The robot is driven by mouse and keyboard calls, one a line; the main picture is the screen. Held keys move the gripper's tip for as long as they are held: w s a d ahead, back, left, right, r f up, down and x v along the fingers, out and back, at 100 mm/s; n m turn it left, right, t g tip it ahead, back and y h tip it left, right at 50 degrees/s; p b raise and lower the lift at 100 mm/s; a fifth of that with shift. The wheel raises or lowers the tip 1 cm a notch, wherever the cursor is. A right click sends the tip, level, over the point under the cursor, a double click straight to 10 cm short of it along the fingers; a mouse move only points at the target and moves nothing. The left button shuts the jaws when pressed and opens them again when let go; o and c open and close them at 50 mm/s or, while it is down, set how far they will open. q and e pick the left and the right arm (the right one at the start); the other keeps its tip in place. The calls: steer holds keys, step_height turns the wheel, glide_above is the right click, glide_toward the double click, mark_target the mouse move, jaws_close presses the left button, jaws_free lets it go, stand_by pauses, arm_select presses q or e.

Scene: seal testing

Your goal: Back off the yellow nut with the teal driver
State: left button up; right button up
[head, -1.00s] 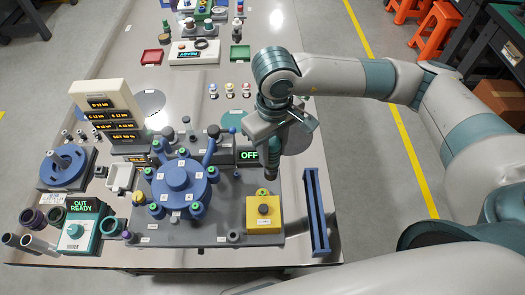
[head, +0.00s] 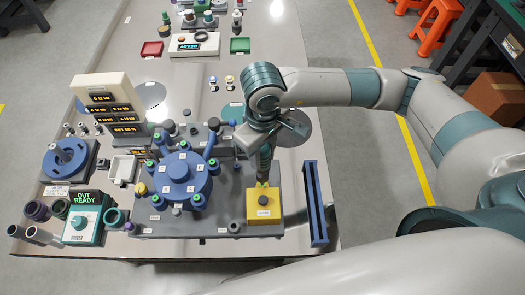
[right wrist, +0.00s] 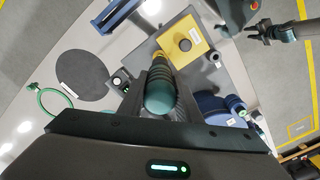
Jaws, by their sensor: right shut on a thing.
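My right gripper (head: 265,150) points down and is shut on the teal driver, seen in the right wrist view as a ribbed teal handle (right wrist: 159,95) between the fingers. The driver is roughly upright, its lower end close above the back edge of the yellow box in the head view; whether it touches cannot be told. A small yellow nut-like piece (head: 140,189) stands at the front left of the blue round fixture (head: 182,172), well left of the driver. A dark gripper, apparently my left (right wrist: 262,30), shows at the top right of the right wrist view; its jaws are unclear.
The yellow box (head: 263,208) with a dark button stands at the plate's front right. A blue rail (head: 315,205) lies right of it. Several blue posts with green tops ring the fixture. A teal OUT READY box (head: 84,218) and dark rings stand at left.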

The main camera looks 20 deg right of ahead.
steer(key=shift+f, duration=1.6)
steer(key=shift+f+b, duration=1)
steer(key=shift+b, duration=0.55)
stand_by(0.6)
steer(key=shift+s+f+b, duration=0.15)
steer(key=shift+s+b, duration=0.05)
steer(key=shift+b, duration=0.1)
stand_by(1.3)
steer(key=shift+b, duration=0.5)
stand_by(2.2)
